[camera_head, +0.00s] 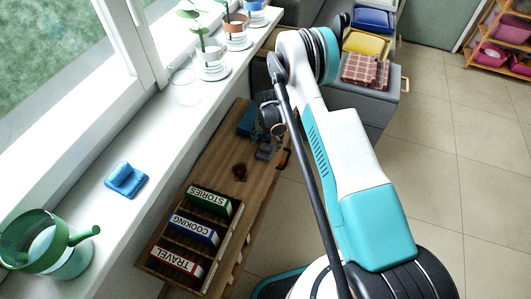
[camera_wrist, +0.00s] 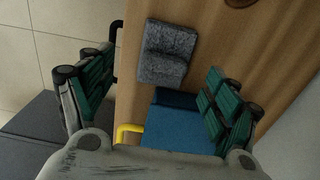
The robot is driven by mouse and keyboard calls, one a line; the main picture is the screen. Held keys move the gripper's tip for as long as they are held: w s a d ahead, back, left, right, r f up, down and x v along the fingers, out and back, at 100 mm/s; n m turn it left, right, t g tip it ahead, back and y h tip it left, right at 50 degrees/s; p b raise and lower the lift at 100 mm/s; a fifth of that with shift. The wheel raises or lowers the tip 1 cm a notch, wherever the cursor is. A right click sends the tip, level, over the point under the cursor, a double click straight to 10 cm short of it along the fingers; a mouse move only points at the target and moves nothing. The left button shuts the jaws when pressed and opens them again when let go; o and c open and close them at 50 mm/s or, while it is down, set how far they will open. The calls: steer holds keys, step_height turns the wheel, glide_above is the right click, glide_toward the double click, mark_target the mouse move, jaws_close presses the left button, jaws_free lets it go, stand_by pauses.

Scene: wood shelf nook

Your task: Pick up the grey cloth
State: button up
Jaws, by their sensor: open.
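The grey cloth (camera_wrist: 165,52) lies folded on the wooden shelf top in the wrist view, just beyond my fingertips and roughly between their lines. In the head view the grey cloth (camera_head: 264,152) shows small near the shelf's right edge, beside my gripper. My gripper (camera_wrist: 158,88) is open and empty, with a green-padded finger on each side. In the head view my gripper (camera_head: 272,115) is over the far part of the shelf and partly hidden by my arm.
A blue object (camera_wrist: 180,122) lies close to the cloth, with a yellow handle (camera_wrist: 128,131) beside it. The wooden shelf (camera_head: 205,165) carries a book rack (camera_head: 190,232) in front. A blue cloth (camera_head: 126,180) and a green watering can (camera_head: 45,243) sit on the windowsill.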

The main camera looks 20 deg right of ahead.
mark_target(266, 147)
steer(key=shift+w+a+f+b, duration=0.15)
steer(key=shift+f+b, duration=0.6)
steer(key=shift+f, duration=0.6)
steer(key=shift+w+a+f+b, duration=0.1)
steer(key=shift+f+b, duration=0.6)
steer(key=shift+f, duration=0.65)
steer(key=shift+r, duration=0.1)
steer(key=c, duration=1.1)
